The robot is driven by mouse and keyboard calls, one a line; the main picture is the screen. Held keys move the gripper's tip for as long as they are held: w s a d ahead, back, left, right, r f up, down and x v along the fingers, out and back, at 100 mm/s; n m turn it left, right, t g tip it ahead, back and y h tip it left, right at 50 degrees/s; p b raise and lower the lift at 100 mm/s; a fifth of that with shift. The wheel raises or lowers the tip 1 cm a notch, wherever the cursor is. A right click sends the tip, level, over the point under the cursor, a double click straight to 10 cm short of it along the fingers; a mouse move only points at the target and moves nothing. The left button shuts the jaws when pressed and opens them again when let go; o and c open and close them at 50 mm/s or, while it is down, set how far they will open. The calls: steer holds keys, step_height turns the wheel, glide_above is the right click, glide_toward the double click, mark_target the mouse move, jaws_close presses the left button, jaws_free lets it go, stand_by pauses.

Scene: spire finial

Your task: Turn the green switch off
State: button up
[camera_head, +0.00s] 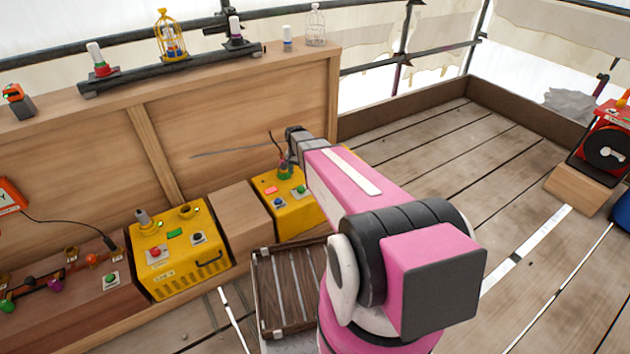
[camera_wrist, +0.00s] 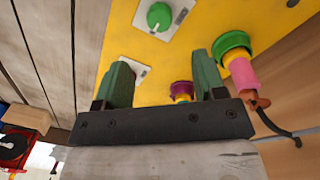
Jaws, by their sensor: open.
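In the wrist view, a round green switch knob (camera_wrist: 159,16) with a pale pointer line sits on a white plate on a yellow panel (camera_wrist: 185,60). My gripper (camera_wrist: 162,62) is open and empty, its two green fingers spread over this panel. The green knob lies beyond the fingertips, apart from them. A second white plate is mostly hidden behind the left finger.
A purple knob (camera_wrist: 181,88) shows between the fingers. A pink post (camera_wrist: 243,76) with a green collar and dark wire stands beside the right finger. A wooden block (camera_head: 236,217) separates the second yellow box (camera_head: 178,265). A slatted crate (camera_head: 264,290) stands in front. The deck at right is largely clear.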

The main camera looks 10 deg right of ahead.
mark_target(301, 188)
steer(key=f, duration=1)
steer(key=shift+s+d+f, duration=0.1)
steer(key=shift+d+f, duration=0.15)
steer(key=shift+f, duration=0.1)
steer(key=shift+c, duration=0.3)
steer(key=c, duration=0.9)
